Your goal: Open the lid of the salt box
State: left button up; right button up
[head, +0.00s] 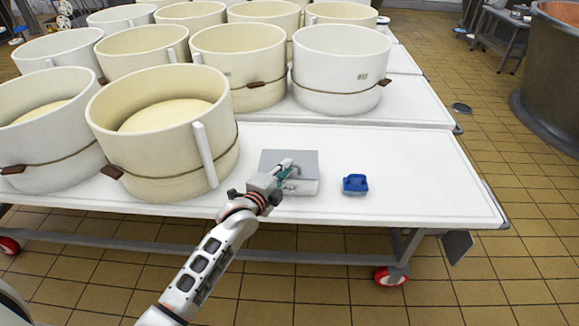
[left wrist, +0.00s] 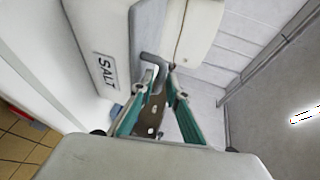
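The salt box (head: 305,187) is a pale box with a flat grey lid (head: 300,157), standing near the front of the white table. The lid looks shut. My left gripper (head: 284,170) is at the front of the box, over the lid's front edge. In the left wrist view the box wall carries a SALT label (left wrist: 106,72). There my two teal-sided fingers (left wrist: 160,84) converge around a bent grey metal piece (left wrist: 152,66) at the box. Whether they grip it is unclear. My right gripper is in neither view.
A blue brush-like object (head: 355,184) lies right of the box. Large cream vats (head: 165,125) and a white vat (head: 340,70) stand left and behind. The white table top (head: 420,185) is clear at the right. A copper vat (head: 555,70) stands beyond, at far right.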

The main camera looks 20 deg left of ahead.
pick_arm(q)
jog(key=shift+x, duration=0.8)
jog(key=shift+w, duration=0.2)
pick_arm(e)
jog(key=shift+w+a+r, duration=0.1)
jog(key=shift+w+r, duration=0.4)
pick_arm(q)
grip_shut()
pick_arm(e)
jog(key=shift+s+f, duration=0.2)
